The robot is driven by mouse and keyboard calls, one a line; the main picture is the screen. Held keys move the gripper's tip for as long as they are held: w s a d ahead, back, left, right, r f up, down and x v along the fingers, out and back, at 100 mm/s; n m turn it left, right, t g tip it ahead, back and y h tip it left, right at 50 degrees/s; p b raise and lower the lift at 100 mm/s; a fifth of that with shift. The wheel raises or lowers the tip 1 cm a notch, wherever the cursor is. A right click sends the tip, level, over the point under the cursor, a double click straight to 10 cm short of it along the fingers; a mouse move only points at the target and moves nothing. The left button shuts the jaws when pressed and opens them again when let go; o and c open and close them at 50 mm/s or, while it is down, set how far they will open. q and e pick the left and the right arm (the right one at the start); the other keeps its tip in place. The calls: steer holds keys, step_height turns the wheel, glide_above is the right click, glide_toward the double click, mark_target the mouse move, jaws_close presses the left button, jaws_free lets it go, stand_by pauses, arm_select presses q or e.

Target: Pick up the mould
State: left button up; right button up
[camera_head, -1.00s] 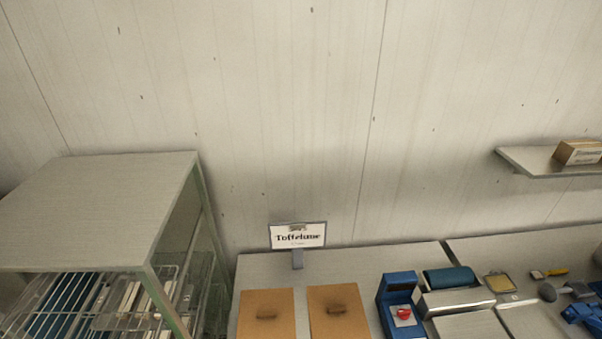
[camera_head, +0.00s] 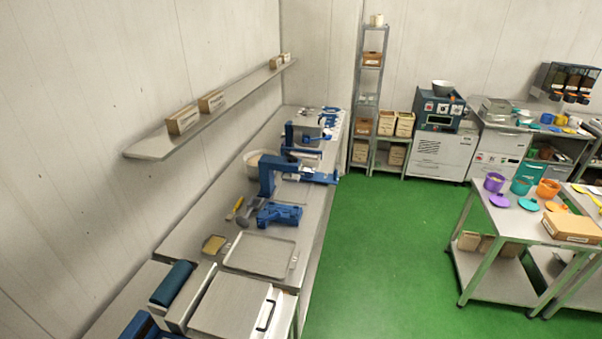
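No object in view can be surely told as the mould. A shallow rectangular metal tray (camera_head: 260,254) lies flat on the bench along the left wall; I cannot tell whether it is the mould. A small square yellowish piece (camera_head: 214,244) lies to its left. Neither of my grippers is in view.
The bench (camera_head: 190,226) also carries a blue roll (camera_head: 173,283), a blue tool (camera_head: 278,213), a blue machine (camera_head: 268,174) and a pale bowl (camera_head: 265,165). A table (camera_head: 540,224) with coloured pots stands at right. Green floor (camera_head: 392,250) between them is clear.

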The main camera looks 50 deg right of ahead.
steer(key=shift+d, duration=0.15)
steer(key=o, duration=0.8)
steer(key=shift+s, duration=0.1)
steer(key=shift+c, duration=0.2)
